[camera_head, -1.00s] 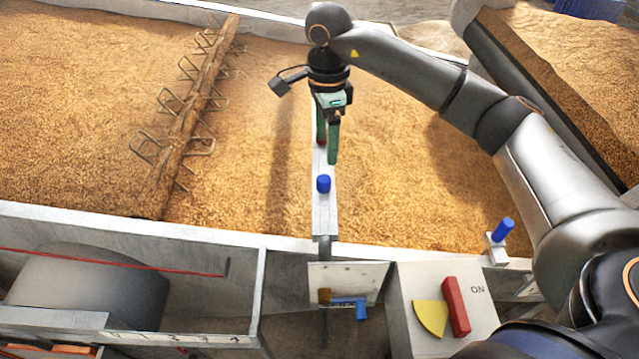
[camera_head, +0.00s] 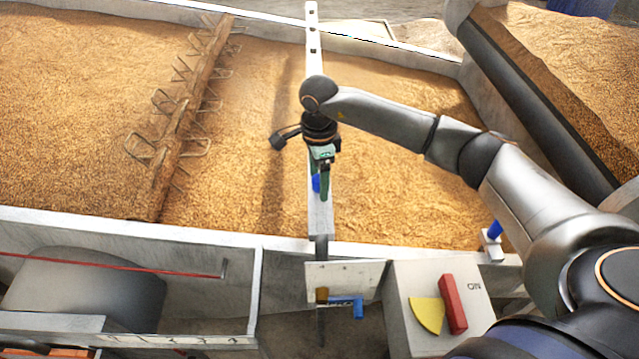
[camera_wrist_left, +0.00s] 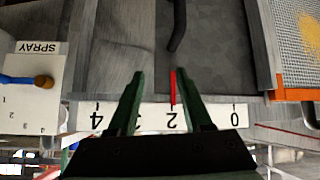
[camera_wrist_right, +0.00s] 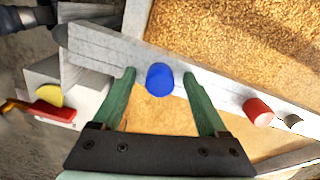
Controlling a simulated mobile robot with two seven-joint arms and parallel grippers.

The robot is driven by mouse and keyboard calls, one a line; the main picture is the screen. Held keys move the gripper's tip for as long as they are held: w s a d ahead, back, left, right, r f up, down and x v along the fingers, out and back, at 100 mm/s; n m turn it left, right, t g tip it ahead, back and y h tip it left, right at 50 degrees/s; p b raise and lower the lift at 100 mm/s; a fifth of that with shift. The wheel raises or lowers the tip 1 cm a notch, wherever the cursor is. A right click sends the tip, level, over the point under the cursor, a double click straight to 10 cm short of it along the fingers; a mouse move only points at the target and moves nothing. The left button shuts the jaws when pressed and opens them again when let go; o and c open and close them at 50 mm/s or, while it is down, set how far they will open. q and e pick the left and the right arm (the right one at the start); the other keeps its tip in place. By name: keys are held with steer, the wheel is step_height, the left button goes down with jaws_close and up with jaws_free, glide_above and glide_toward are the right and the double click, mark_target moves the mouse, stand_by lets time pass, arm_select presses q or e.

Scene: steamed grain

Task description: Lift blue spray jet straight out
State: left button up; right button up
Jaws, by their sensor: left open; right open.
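The blue spray jet (camera_head: 316,183) stands on a white bar (camera_head: 319,220) over the grain bed, partly hidden by my right gripper in the head view. My right gripper (camera_head: 320,182) is open at the jet, pointing down. In the right wrist view the round blue top (camera_wrist_right: 160,80) shows between the two spread green fingertips, with gaps on both sides. I cannot tell how far down the fingers reach beside it. My left gripper (camera_wrist_left: 160,74) is open and empty over a numbered scale (camera_wrist_left: 152,117) with a red pointer (camera_wrist_left: 173,88), and is outside the head view.
A second blue peg (camera_head: 495,229) is on the bed's front wall. A switch box (camera_head: 470,345) with a red handle (camera_head: 453,304) stands in front. A spiked roller (camera_head: 190,115) lies left.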

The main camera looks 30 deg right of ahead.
jaws_close()
stand_by(0.5)
